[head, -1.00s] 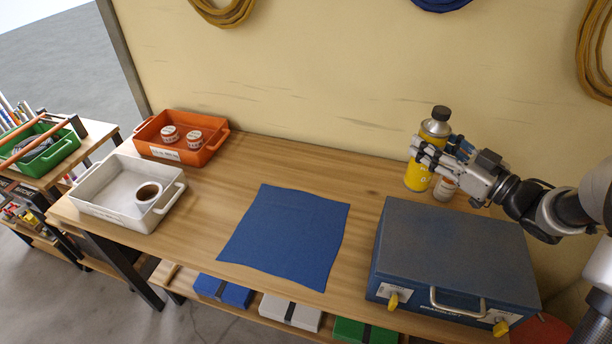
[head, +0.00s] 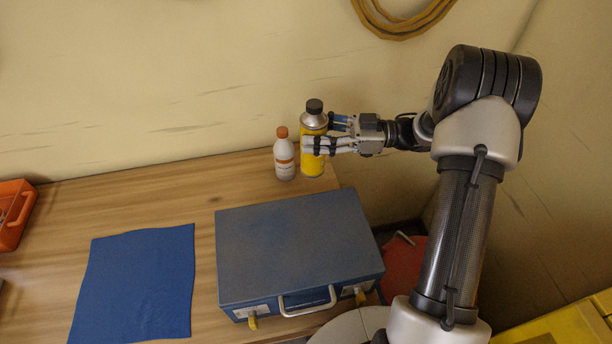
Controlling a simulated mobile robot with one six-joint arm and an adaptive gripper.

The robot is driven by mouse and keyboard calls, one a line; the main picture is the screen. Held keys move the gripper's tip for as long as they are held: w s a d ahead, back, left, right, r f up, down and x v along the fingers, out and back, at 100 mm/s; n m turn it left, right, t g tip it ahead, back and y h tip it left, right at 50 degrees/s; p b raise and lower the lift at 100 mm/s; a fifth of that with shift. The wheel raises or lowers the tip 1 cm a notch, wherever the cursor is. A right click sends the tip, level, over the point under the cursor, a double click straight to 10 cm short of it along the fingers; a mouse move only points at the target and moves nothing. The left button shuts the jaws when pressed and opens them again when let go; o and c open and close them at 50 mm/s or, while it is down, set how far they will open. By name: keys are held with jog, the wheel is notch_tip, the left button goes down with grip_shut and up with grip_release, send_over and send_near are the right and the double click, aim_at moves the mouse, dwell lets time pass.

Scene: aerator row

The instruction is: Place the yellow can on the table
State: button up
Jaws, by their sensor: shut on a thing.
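The yellow can (head: 312,165) has a silver shoulder and a black cap. It stands upright at the back right of the wooden table (head: 130,207), behind the blue case. My gripper (head: 318,143) reaches in from the right and is shut on the can's upper part. Its fingers hide some of the can's side. The can's bottom appears at the level of the tabletop, but I cannot tell whether it touches.
A white bottle with an orange cap (head: 285,160) stands close on the can's left. The blue case (head: 295,243) fills the table's front right. A blue cloth (head: 135,280) lies left of it. An orange tray (head: 12,212) is at the far left. Bare wood lies behind the cloth.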

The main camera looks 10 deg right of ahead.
notch_tip(320, 180, down, 15)
jog(key=b, duration=0.3)
jog(key=shift+r, duration=0.1)
jog(key=shift+b, duration=0.3)
jog(key=shift+f, duration=0.2)
jog(key=o, duration=0.9)
jog(key=shift+c, duration=0.2)
jog(key=shift+r, duration=0.15)
